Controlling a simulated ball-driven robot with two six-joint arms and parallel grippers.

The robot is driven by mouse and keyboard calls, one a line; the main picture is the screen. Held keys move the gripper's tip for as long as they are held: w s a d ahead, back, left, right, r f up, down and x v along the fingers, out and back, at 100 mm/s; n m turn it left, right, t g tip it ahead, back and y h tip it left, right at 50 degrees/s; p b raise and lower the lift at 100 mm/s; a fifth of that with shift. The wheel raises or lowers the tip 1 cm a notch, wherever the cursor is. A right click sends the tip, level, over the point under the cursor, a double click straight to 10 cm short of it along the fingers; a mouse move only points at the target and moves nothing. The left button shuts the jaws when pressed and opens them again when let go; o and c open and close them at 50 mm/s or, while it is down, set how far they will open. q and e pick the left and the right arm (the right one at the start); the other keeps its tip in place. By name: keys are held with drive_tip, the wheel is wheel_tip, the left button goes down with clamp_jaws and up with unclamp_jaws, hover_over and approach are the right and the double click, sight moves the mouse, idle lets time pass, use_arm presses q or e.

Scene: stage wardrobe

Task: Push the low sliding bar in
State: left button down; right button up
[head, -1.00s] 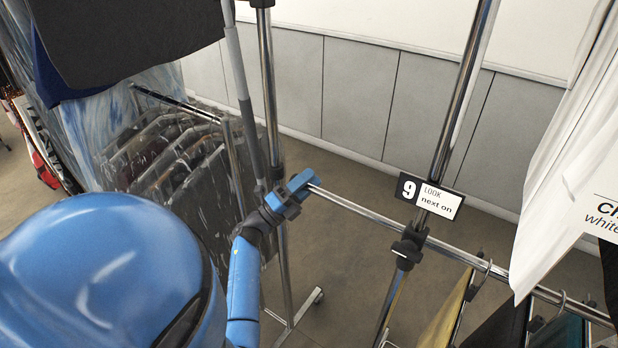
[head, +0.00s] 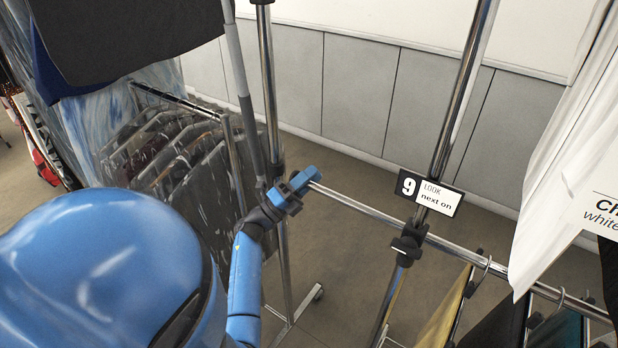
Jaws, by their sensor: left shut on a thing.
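The low sliding bar (head: 375,212) is a thin chrome rod. It runs from my left gripper down to the right, through a dark clamp (head: 408,243) on a chrome upright. My left gripper (head: 301,186), blue with dark parts, is shut on the bar's left end. My blue left arm reaches up to it from below. My right gripper is not in view.
A black and white sign (head: 428,193) reading "9 LOOK next on" hangs at the upright above the bar. Several garments hang on the bar's right part, with white cloth (head: 572,150) above. A rack of covered clothes (head: 185,165) stands left behind the gripper.

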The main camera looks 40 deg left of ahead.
use_arm(q)
drive_tip(key=w+d+b, duration=0.2)
drive_tip(key=d, duration=1.9)
drive_tip(key=shift+w, duration=0.15)
drive_tip(key=c, duration=1)
unclamp_jaws()
drive_tip(key=b+v, duration=0.3)
drive_tip(key=v, duration=0.7)
drive_tip(key=shift+s+f, duration=0.2)
drive_tip(key=shift+s, duration=0.1)
drive_tip(key=shift+a, duration=0.1)
drive_tip(key=shift+c, duration=0.3)
